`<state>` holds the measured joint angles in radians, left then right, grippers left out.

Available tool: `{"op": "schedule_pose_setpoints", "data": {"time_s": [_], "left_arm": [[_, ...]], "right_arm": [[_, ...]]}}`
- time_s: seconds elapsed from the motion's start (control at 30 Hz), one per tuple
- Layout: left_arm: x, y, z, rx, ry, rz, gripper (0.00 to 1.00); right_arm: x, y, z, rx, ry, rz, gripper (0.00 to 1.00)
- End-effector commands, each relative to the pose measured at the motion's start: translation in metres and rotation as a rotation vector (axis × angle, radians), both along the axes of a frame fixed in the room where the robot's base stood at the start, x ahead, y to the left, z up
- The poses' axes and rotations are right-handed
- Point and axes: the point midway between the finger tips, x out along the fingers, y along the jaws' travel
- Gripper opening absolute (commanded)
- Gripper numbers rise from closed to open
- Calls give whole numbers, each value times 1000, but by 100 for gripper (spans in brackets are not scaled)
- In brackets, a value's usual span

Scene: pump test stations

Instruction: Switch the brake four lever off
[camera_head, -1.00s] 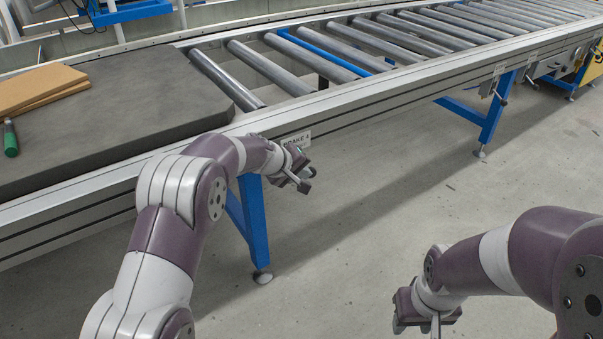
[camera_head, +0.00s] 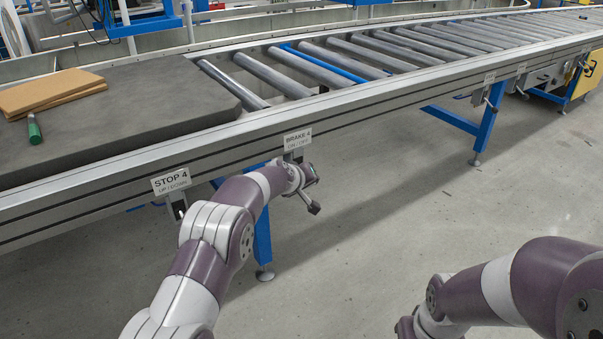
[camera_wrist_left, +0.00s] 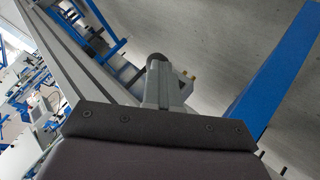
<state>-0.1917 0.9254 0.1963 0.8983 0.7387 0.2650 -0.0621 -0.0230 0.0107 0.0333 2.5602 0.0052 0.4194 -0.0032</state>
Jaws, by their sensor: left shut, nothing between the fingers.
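The white sign reading BRAKE 4 ON/OFF (camera_head: 297,139) hangs on the conveyor's front rail in the head view. My right gripper (camera_head: 408,328) is at the bottom edge, mostly cut off.
A STOP 4 sign (camera_head: 171,181) with a small lever under it (camera_head: 180,208) is left of the brake sign. A blue conveyor leg (camera_head: 262,235) stands behind my left arm. The floor right of the gripper is clear.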

Motion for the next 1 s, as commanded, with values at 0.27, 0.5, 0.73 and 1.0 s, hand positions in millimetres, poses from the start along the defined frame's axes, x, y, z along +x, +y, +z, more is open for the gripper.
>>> {"op": "schedule_pose_setpoints", "data": {"time_s": [0.27, 0.5, 0.73, 1.0], "left_arm": [[4, -2, -1, 31, -44, 0, 0], [4, -2, 9, 30, -43, 0, 0], [4, -2, 16, 29, -43, 0, 0], [4, -2, 16, 30, -42, -1, 0]], "right_arm": [[0, 0, 1, 0, 0, 0, 43], [0, 0, 10, 0, 0, 0, 43], [0, 0, 16, 0, 0, 0, 43], [0, 0, 16, 0, 0, 0, 43]]}}
